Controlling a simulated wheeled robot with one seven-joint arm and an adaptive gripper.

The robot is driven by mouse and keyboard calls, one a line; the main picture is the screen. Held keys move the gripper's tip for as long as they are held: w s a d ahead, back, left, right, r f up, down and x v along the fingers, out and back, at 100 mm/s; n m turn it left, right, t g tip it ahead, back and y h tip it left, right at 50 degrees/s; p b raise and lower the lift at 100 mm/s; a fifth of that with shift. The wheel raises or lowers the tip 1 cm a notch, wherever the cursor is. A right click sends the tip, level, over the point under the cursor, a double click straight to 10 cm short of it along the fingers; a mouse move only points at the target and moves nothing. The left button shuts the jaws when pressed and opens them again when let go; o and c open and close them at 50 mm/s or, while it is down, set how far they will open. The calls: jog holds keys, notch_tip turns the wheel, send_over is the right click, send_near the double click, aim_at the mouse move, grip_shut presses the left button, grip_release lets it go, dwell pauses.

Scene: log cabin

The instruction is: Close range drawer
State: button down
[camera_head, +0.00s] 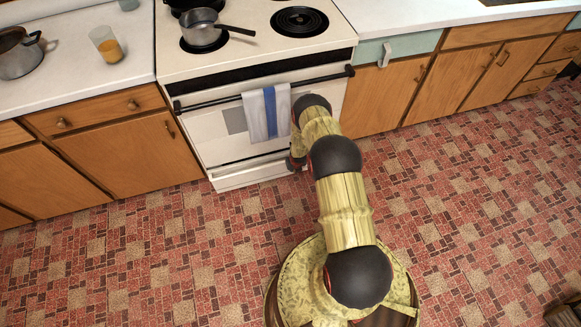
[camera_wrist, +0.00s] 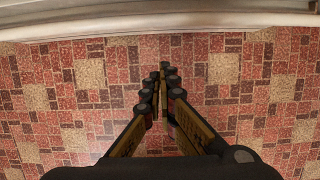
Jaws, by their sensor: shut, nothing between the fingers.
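The white range (camera_head: 275,80) stands between the counters. Its drawer (camera_head: 243,174) is the low white panel at the bottom, just above the floor. The drawer front looks slightly out from the range body, though how far is hard to tell. In the wrist view, a white edge, likely the drawer front (camera_wrist: 120,27), runs across the top. My gripper (camera_head: 297,163) is low by the drawer's right end, partly hidden by my arm. In the wrist view my gripper (camera_wrist: 165,70) is shut and empty, its tips over the floor and short of the white edge.
A striped towel (camera_head: 266,112) hangs from the oven door handle (camera_head: 205,101). A pot (camera_head: 203,28) sits on the stove, its handle pointing right. Wooden cabinets (camera_head: 130,155) flank the range. The red patterned floor (camera_head: 130,250) is clear in front.

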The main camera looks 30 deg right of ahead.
jog(key=w+f+b, duration=0.1)
jog(key=w+b, duration=0.1)
jog(key=w+d+f+b, duration=0.1)
jog(key=w+f+b, duration=0.1)
jog(key=b, duration=0.1)
jog(key=shift+w+d+f, duration=0.15)
jog(key=shift+w+f, duration=0.1)
dwell(0.3)
dwell(0.4)
jog(key=shift+r, duration=0.1)
